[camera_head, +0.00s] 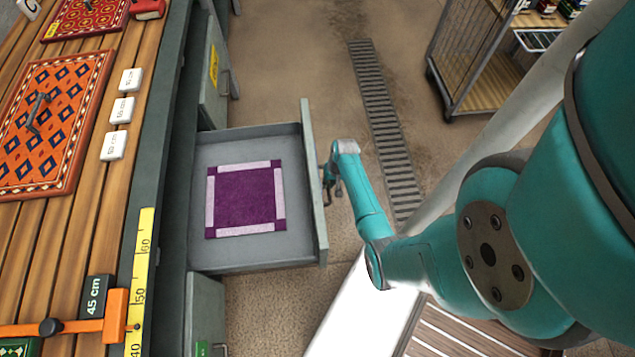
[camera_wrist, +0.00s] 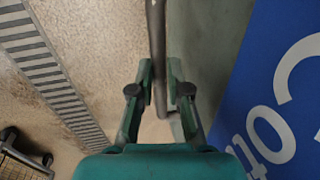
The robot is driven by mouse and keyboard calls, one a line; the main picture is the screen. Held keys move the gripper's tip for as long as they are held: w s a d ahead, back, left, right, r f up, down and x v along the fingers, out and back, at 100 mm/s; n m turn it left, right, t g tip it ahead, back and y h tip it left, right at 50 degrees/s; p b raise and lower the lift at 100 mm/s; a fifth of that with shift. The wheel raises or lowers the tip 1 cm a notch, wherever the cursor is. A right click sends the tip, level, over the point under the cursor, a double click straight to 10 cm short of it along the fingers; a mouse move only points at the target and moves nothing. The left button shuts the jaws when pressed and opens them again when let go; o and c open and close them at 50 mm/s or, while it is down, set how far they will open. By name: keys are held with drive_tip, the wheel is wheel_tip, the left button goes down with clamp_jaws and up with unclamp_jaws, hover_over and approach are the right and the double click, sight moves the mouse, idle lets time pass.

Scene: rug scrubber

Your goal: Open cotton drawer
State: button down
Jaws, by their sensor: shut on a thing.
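The cotton drawer (camera_head: 265,262) is a grey drawer pulled out from the workbench in the head view. A purple square with a pale lilac border (camera_head: 246,200) lies flat inside it. My gripper (camera_head: 328,186) is at the outer face of the drawer front (camera_head: 314,180). In the wrist view my gripper (camera_wrist: 160,88) is shut on the drawer handle (camera_wrist: 157,45), a dark bar running between its fingers. A blue label (camera_wrist: 285,100) with white letters, partly cut off, is on the drawer front beside it. The label is hidden in the head view.
The wooden bench top (camera_head: 75,240) holds patterned rugs (camera_head: 45,125), white tags (camera_head: 118,110) and an orange measuring clamp (camera_head: 110,320). A floor grate (camera_head: 380,125) and a wire cart (camera_head: 480,60) lie to the right.

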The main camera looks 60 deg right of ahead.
drive_tip(key=shift+s+d, duration=0.8)
drive_tip(key=shift+s, duration=0.2)
drive_tip(key=c, duration=1.1)
unclamp_jaws()
drive_tip(key=shift+c, duration=0.2)
wheel_tip(320, 180, up, 12)
drive_tip(key=s+d, duration=0.1)
drive_tip(key=shift+s+d+f, duration=0.15)
drive_tip(key=shift+s, duration=0.2)
